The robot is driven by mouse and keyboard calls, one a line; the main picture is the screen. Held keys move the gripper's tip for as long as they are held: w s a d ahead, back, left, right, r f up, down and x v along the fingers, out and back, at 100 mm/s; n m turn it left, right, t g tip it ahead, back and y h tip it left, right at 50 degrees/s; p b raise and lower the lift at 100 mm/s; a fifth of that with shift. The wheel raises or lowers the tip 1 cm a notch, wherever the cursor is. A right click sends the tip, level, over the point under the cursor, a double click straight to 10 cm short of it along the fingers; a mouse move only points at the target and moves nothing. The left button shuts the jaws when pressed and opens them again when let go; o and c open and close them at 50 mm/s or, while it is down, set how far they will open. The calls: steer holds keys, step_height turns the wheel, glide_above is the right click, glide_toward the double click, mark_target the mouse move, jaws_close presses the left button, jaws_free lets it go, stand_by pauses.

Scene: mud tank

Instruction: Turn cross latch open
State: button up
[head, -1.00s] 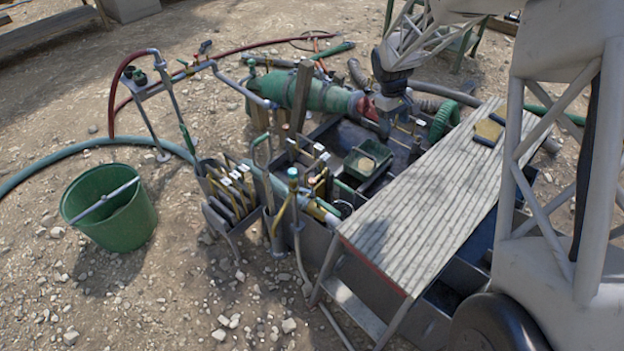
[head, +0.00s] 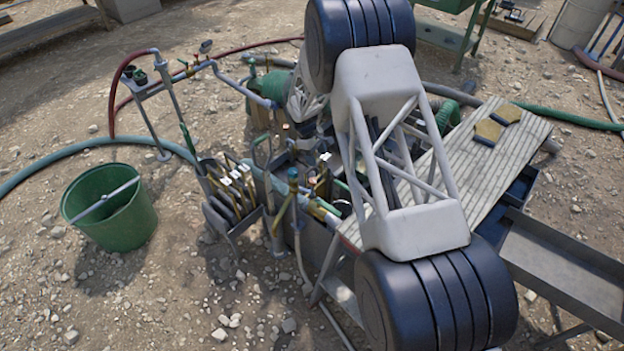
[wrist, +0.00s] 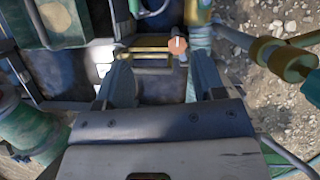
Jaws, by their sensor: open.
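In the wrist view, a small orange, many-sided knob (wrist: 177,46) with a pale upright bar sits on a brass-coloured bar (wrist: 145,50); this looks like the cross latch, though I cannot tell for sure. My gripper (wrist: 155,72) is open, with one grey finger on each side below the brass bar. The knob lies just beyond the right fingertip. I see nothing held between the fingers, and cannot tell whether they touch the bar. In the head view my arm hides the gripper.
A brass and teal pipe fitting (wrist: 270,55) stands close right of my gripper. A green box (wrist: 60,22) is at the upper left. In the head view, a slatted board (head: 490,160) lies right of the tank, and a green bucket (head: 110,207) stands on open gravel at left.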

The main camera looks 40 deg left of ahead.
steer(key=n, duration=0.1)
glide_toward(313, 180)
steer(key=shift+s+d+f, duration=0.1)
steer(key=shift+f, duration=0.6)
steer(key=shift+d+f, duration=0.1)
steer(key=shift+x, duration=3.75)
steer(key=shift+c, duration=0.2)
steer(key=c, duration=0.9)
